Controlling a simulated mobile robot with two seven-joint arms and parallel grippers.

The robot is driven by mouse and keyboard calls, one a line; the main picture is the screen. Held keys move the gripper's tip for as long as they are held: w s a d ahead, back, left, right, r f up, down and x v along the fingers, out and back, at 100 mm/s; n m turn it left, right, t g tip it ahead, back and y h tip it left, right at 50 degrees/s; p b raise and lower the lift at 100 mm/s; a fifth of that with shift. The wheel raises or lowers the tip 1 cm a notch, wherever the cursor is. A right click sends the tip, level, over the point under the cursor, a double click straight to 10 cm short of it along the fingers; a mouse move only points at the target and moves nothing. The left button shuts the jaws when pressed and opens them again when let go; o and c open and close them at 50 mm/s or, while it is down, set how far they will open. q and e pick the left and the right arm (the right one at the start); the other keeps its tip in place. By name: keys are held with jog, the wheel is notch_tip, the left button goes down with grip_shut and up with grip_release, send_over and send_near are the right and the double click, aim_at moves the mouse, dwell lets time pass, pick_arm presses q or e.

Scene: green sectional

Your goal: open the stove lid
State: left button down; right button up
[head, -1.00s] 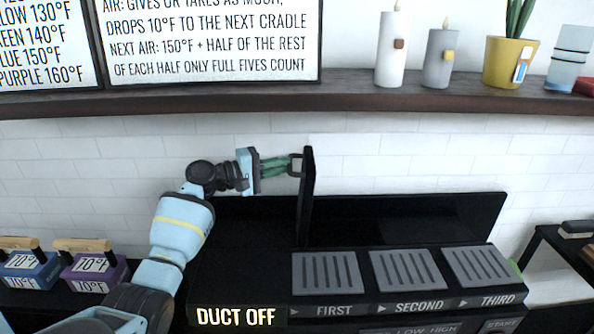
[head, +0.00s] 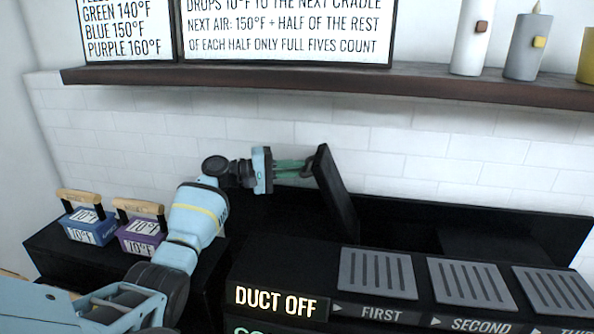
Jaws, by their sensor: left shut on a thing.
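The stove lid (head: 337,195) is a black panel that stands up from the black stove, seen nearly edge-on and leaning in the picture, its top toward the left. A dark handle (head: 308,171) sticks out from its left side near the top. My left gripper (head: 299,168), with green fingers, is shut on this handle from the left. The fingertips and handle overlap, so the exact grip is hard to see. The stove's front bears a lit "DUCT OFF" label (head: 275,301). My right gripper is not in view.
Slotted grey plates, one of them (head: 377,273) over "FIRST", lie on the stove top at the right. A blue box (head: 90,229) and a purple box (head: 142,236) with wooden handles stand at the left. A dark shelf (head: 330,80) with candles and signs runs above.

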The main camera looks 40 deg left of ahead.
pick_arm(q)
jog(key=shift+d+f+g, duration=0.2)
jog(key=shift+d+f, duration=0.1)
jog(key=shift+f, duration=0.3)
jog(key=shift+d+f+g, duration=0.2)
jog(key=shift+d+f, duration=0.1)
jog(key=shift+f, duration=0.25)
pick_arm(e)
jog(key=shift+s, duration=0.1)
pick_arm(q)
jog(key=c, duration=1.9)
grip_release()
jog(key=o, duration=0.4)
jog(key=shift+w+d, duration=0.15)
jog(key=shift+w, duration=0.15)
jog(key=shift+o, duration=0.2)
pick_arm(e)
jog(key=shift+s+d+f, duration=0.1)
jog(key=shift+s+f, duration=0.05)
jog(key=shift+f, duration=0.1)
pick_arm(q)
jog(key=shift+r, duration=0.1)
jog(key=shift+r, duration=0.1)
